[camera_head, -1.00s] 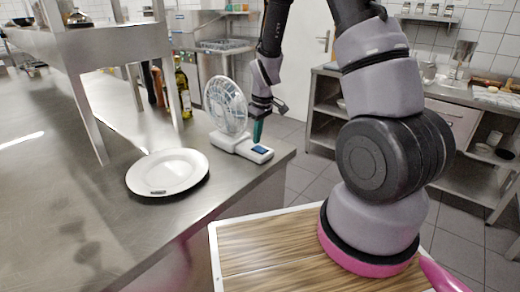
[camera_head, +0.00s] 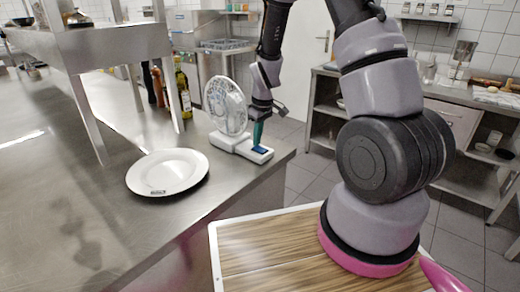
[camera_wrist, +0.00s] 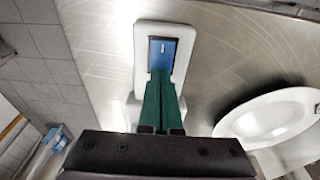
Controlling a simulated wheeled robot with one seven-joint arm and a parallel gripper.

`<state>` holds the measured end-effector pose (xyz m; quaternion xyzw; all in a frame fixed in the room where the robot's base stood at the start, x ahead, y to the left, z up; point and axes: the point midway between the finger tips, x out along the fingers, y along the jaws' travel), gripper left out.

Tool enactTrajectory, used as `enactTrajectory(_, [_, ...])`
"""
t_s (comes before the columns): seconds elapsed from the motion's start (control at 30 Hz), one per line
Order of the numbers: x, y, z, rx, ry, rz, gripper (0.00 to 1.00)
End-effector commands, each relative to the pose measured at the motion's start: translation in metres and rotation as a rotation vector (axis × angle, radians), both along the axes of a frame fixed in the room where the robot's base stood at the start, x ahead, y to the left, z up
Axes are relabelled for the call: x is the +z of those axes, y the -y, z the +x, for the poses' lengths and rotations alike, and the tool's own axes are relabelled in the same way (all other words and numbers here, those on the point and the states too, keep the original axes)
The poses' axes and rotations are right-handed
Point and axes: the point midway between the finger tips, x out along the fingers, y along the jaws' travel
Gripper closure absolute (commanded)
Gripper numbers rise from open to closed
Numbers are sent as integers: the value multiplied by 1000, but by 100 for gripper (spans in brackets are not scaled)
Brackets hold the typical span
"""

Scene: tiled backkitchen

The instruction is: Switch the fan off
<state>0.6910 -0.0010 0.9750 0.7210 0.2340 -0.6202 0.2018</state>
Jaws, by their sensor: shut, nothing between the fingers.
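The white fan (camera_head: 226,106) stands on the steel counter near its right end, its round cage facing forward. Its white base (camera_head: 240,147) reaches out to the right and carries a blue rocker switch (camera_head: 259,149). In the wrist view the blue switch (camera_wrist: 162,49) sits in the white base (camera_wrist: 143,40), partly covered by my fingers. My gripper (camera_head: 256,145) is shut and empty, its green fingertips pointing down at the switch. The tips (camera_wrist: 160,75) are at the switch's near part; I cannot tell whether they press on it.
A white plate (camera_head: 167,172) lies on the counter left of the fan. The counter edge is just right of the fan base, with tiled floor beyond.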

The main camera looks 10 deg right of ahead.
Motion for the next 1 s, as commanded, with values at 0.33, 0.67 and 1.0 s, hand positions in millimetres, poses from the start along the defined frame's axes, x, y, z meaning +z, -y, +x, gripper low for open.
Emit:
enactTrajectory(0.33, [-6, 0, 0, 0, -1, 0, 100])
enactTrajectory(0.67, [-9, 0, 0, 0, -1, 1, 100])
enactTrajectory(1.0, [14, 0, 0, 1, 2, 0, 100])
